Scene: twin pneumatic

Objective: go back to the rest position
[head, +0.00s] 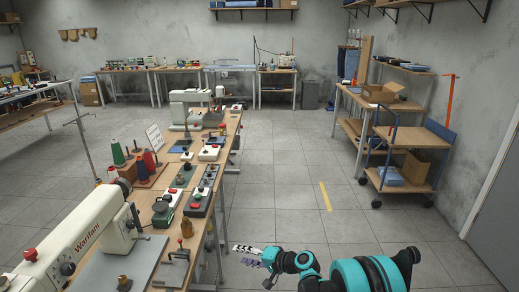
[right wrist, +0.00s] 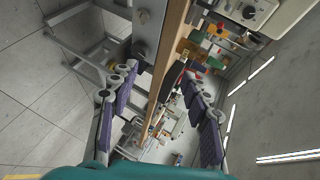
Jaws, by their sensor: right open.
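My right gripper (head: 243,256) is in the lower middle of the head view, over the grey floor to the right of the long workbench. Its teal arm comes in from the bottom right. In the right wrist view the gripper (right wrist: 160,72) has its two purple-padded fingers spread apart, with nothing held between them. The bench's wooden edge shows behind the gap. My left gripper does not show in either view.
The long workbench (head: 224,160) carries a white sewing machine (head: 85,243), red-button boxes and thread cones. A blue cart (head: 427,150) and a shelf table stand at the right. The floor (head: 290,190) between is clear, with a yellow strip (head: 325,196).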

